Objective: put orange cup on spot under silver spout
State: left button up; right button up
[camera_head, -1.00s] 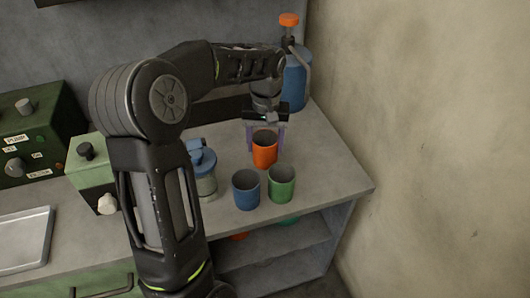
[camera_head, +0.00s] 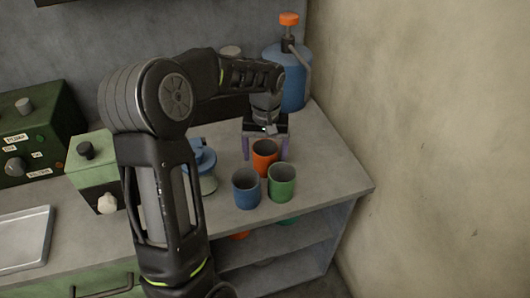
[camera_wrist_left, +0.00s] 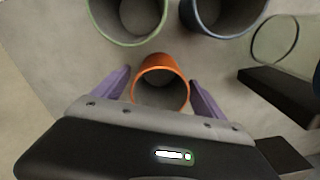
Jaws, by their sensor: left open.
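The orange cup (camera_head: 264,160) stands upright on the counter behind the blue and green cups. In the left wrist view the orange cup (camera_wrist_left: 160,84) sits between the two purple fingers. My left gripper (camera_head: 265,150) is open, with one finger on each side of the cup; I cannot tell whether they touch it. No silver spout or spot can be made out; my left arm covers part of the counter. My right gripper is not in view.
A blue cup (camera_head: 246,188) and a green cup (camera_head: 281,181) stand just in front. A blue tank (camera_head: 287,80) stands behind. A green machine (camera_head: 93,168) and a metal tray (camera_head: 22,240) are at left. The counter's right end is clear.

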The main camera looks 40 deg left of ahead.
pick_arm(q)
jog(key=shift+r, duration=0.15)
notch_tip(320, 180, up, 12)
dwell(0.6)
jog(key=shift+o, duration=0.5)
jog(key=shift+d, duration=0.1)
